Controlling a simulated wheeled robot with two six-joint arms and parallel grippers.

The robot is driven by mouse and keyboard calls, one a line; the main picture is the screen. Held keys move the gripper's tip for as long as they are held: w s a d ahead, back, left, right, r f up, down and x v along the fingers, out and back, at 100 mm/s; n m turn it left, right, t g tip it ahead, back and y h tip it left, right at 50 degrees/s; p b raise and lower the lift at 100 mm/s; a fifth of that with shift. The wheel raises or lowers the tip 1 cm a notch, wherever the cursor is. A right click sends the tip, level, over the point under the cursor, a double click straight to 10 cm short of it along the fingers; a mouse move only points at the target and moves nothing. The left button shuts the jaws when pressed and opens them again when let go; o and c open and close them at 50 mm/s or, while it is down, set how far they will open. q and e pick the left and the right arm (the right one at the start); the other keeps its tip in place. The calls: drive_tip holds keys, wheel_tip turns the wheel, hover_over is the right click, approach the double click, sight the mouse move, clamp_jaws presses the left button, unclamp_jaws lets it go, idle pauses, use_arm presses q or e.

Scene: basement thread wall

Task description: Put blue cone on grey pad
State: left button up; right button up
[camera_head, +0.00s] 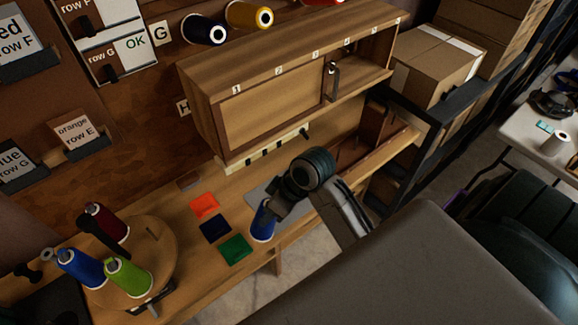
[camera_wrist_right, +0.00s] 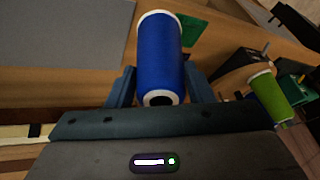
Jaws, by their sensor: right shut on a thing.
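The blue cone (camera_head: 263,224) is a spool of blue thread with pale ends. My right gripper (camera_wrist_right: 160,88) is shut on it, with a finger on each side in the wrist view, where the blue cone (camera_wrist_right: 160,52) fills the middle. The grey pad (camera_head: 257,196) lies on the wooden bench, partly hidden by the cone and gripper. In the wrist view the grey pad (camera_wrist_right: 65,32) is at upper left, with the cone to its right. I cannot tell whether the cone touches the bench. My left gripper is not in view.
Orange (camera_head: 204,205), navy (camera_head: 215,229) and green (camera_head: 235,249) pads lie left of the cone. A round wooden stand (camera_head: 160,252) carries several cones, including a lime green one (camera_head: 128,278). A wooden cabinet (camera_head: 270,110) overhangs the bench's back.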

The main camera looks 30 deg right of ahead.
drive_tip(key=w+d+f+n+g+h+p, duration=0.1)
drive_tip(key=w+d+f+n, duration=0.3)
drive_tip(key=w+d, duration=0.5)
drive_tip(key=d+h, duration=0.1)
drive_tip(key=d, duration=0.2)
drive_tip(key=shift+g, duration=0.3)
drive_tip(key=o, duration=0.9)
drive_tip(key=shift+o, duration=0.2)
